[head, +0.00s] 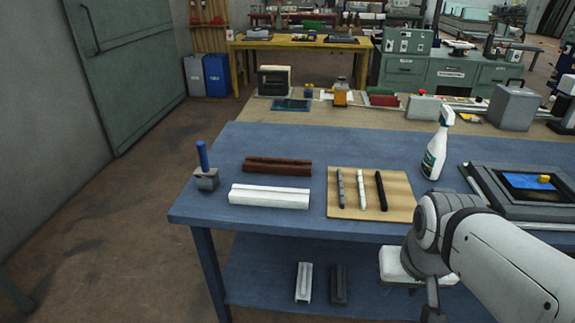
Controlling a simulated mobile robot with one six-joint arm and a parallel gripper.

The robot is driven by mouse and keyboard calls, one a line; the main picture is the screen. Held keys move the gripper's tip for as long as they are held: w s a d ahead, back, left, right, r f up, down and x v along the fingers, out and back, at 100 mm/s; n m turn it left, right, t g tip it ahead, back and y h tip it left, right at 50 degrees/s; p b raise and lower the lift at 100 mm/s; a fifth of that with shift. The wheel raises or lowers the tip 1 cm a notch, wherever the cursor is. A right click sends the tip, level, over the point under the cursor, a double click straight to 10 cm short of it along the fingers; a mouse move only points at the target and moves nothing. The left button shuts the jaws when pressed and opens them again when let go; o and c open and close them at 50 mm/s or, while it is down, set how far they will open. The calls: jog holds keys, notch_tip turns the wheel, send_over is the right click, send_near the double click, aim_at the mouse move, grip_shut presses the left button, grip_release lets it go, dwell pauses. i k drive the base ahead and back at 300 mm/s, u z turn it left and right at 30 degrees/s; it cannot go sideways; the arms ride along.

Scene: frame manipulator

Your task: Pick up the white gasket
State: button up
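A tan board (397,207) lies on the blue table and carries three thin strips side by side. The left strip (340,187) is grey, the middle strip (361,190) is the palest, whitish grey, and the right strip (381,190) is black. My arm reaches in from the lower right. The end of my arm (432,300) points down in front of the table's near edge, below and right of the board. Its fingers cannot be made out, and nothing touches the strips.
A white profile (269,197) and a brown profile (277,166) lie left of the board. A spray bottle (437,150) stands behind right, near a dark frame (485,187). Two short profiles lie on the lower shelf (260,280).

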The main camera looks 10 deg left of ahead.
aim_at(358, 176)
jog(key=i, duration=1.15)
